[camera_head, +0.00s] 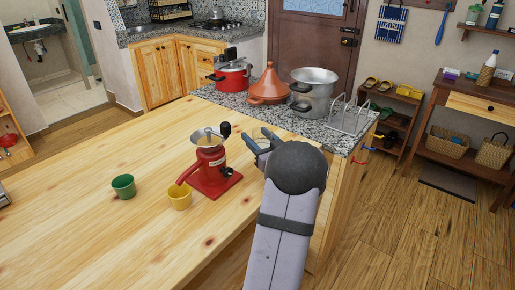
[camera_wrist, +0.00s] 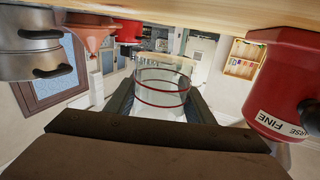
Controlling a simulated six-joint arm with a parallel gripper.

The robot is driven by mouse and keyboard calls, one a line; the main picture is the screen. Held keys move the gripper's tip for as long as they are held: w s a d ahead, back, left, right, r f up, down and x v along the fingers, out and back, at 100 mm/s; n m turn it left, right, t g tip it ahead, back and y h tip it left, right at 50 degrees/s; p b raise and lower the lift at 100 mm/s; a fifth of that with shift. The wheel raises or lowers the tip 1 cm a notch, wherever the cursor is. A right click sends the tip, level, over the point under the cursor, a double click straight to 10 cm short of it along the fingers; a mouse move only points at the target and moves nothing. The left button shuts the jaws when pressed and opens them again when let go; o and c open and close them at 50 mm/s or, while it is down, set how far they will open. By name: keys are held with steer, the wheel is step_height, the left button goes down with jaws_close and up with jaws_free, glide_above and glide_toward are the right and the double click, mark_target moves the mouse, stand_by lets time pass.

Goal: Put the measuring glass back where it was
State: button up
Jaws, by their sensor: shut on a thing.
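The measuring glass (camera_wrist: 163,88) is clear with dark red rings. In the wrist view, which is upside down, it sits between the two fingers of my gripper (camera_wrist: 160,108), which is shut on it. In the head view my gripper (camera_head: 262,142) is just right of the red grinder, over the right part of the wooden table. The glass cannot be made out clearly there. Background shows between the glass and the table surface in the wrist view, but I cannot tell its exact height.
The red grinder (camera_head: 211,165) stands close left of my gripper; it also shows in the wrist view (camera_wrist: 288,85). A yellow cup (camera_head: 180,198) and a green cup (camera_head: 123,187) stand left of it. Steel pots (camera_head: 313,98), a tagine (camera_head: 268,88) and a rack (camera_head: 347,120) stand behind on granite.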

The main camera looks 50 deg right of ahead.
steer(key=shift+f, duration=1.95)
steer(key=shift+f, duration=0.1)
steer(key=shift+f, duration=0.15)
steer(key=o, duration=1.2)
steer(key=shift+c, duration=0.2)
steer(key=shift+r, duration=0.35)
steer(key=shift+s+a+f, duration=0.1)
steer(key=shift+s+f, duration=0.05)
steer(key=shift+s, duration=0.2)
steer(key=b+v, duration=0.1)
steer(key=v, duration=1)
steer(key=shift+s+a, duration=0.1)
steer(key=shift+a, duration=0.05)
